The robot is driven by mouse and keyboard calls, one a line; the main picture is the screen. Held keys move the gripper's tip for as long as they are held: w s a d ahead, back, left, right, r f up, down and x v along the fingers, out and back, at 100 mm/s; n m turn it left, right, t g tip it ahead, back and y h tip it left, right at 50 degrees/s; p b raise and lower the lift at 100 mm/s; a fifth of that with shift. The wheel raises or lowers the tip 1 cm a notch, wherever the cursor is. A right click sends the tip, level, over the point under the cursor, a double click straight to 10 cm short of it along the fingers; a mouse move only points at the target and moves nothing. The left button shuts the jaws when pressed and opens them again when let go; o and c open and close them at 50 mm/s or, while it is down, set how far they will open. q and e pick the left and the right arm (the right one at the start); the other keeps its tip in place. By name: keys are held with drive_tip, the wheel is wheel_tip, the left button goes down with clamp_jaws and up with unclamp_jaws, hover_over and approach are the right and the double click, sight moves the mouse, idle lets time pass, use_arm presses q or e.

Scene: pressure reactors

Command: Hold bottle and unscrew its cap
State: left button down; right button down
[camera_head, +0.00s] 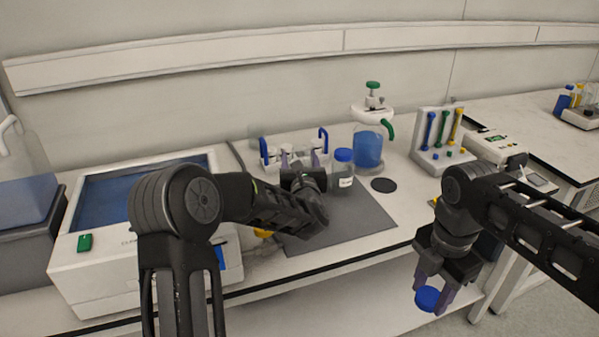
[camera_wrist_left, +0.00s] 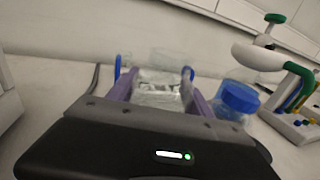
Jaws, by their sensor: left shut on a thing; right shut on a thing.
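My left gripper (camera_head: 301,163) is over the back of the grey mat, its purple fingers pointing away from me. In the left wrist view its fingers (camera_wrist_left: 163,92) are shut on a clear, shiny thing (camera_wrist_left: 158,87), apparently the bottle; its shape is hard to make out and in the head view it is mostly hidden. My right gripper (camera_head: 436,292) is shut on a blue cap (camera_head: 427,298) and hangs in front of the bench's front edge, well away from the left gripper. A second clear bottle with a blue cap (camera_head: 343,169) stands right of the left gripper; it also shows in the left wrist view (camera_wrist_left: 236,100).
The grey mat (camera_head: 350,229) is bare at its front right. A black disc (camera_head: 384,185) lies beside it. Behind stand a white rack with blue handles (camera_head: 323,140) and a reactor with blue liquid (camera_head: 368,148). A tube rack (camera_head: 437,141) is to the right, a white machine (camera_head: 130,280) left.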

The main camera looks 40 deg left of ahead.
use_arm(q)
drive_tip(key=shift+r, duration=0.1)
drive_tip(key=shift+f, duration=1.9)
use_arm(e)
drive_tip(key=shift+f, duration=0.1)
use_arm(q)
drive_tip(key=shift+f, duration=0.15)
use_arm(e)
drive_tip(key=shift+f, duration=0.15)
use_arm(q)
drive_tip(key=shift+c, duration=2.1)
unclamp_jaws()
